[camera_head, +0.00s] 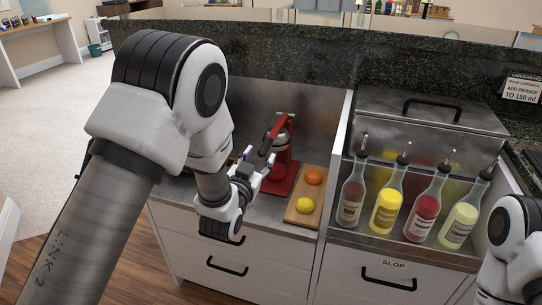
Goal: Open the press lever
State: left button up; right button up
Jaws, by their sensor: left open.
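The red citrus press (281,165) stands on the steel counter, at the middle of the head view. Its lever (272,134) has a dark grip and slants across the upper part of the press. My left gripper (259,166) is open, just left of the press and below the lever's grip. I cannot tell whether a finger touches the press. My left arm hides the counter to the left of the press. Part of my right arm shows at the lower right edge, but its gripper is out of the picture.
A wooden board (306,210) with an orange (314,177) and a lemon (305,205) lies right of the press. Several pourer bottles stand in the steel well (395,248) further right. A steel lid (430,109) and a dark stone ledge (300,60) rise behind.

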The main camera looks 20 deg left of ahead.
aim_at(270, 139)
pick_arm(q)
jog(key=w, duration=0.5)
jog(key=shift+w+d, duration=0.1)
jog(key=shift+w, duration=0.2)
jog(key=shift+r, duration=0.1)
jog(key=shift+c, duration=0.4)
